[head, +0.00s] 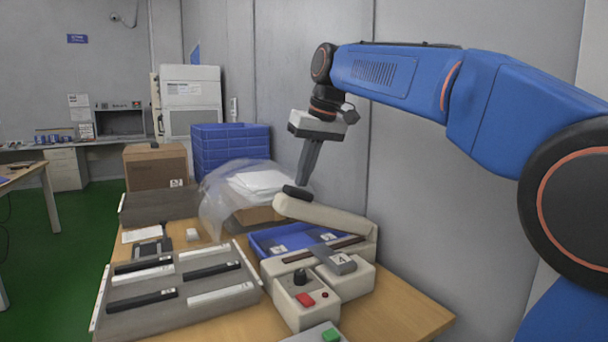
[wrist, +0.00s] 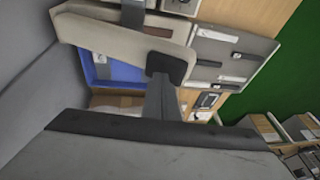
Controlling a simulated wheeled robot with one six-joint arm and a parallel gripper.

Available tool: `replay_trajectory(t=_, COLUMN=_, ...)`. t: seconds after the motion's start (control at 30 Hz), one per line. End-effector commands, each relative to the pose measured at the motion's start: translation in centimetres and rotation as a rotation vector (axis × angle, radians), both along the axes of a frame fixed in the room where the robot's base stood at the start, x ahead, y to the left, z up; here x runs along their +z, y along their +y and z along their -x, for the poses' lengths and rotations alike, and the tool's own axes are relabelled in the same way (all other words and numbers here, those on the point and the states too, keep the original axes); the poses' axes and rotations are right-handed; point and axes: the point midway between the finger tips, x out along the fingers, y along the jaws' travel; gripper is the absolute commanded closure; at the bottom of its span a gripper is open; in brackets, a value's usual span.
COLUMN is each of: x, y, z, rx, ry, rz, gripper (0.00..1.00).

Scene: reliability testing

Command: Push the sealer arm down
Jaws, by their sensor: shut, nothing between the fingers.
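The heat sealer (head: 358,284) is a cream box with a dark strip on top, on the wooden table. Its cream sealer arm (head: 325,216) is raised at the near end of my gripper, tilted up above the strip, with a black handle pad (head: 296,192) at its free end. The arm (wrist: 120,38) and pad (wrist: 171,66) also show in the wrist view. My gripper (head: 303,184) points down, fingers shut and empty, with its tips at the pad. They seem to touch it, but I cannot tell for sure. In the wrist view the fingers (wrist: 162,90) overlap the pad.
A blue tray (head: 262,243) lies behind the sealer strip. A control box (head: 306,302) with a red button stands in front. A grey divided tray (head: 200,312) is at left. A clear plastic bag (head: 222,195) and cardboard box (head: 155,168) stand behind. A grey wall is close at right.

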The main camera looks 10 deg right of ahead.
Motion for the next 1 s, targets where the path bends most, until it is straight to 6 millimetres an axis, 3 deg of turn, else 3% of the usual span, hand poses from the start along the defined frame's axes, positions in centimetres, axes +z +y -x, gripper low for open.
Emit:
replay_trajectory(t=0.37, x=-2.0, y=1.7, z=0.6, rx=0.002, ry=-0.022, rz=0.081, gripper=1.0)
replay_trajectory(t=1.0, x=-8.7, y=5.6, z=1.9, rx=0.003, ry=-0.102, rz=0.327, gripper=1.0)
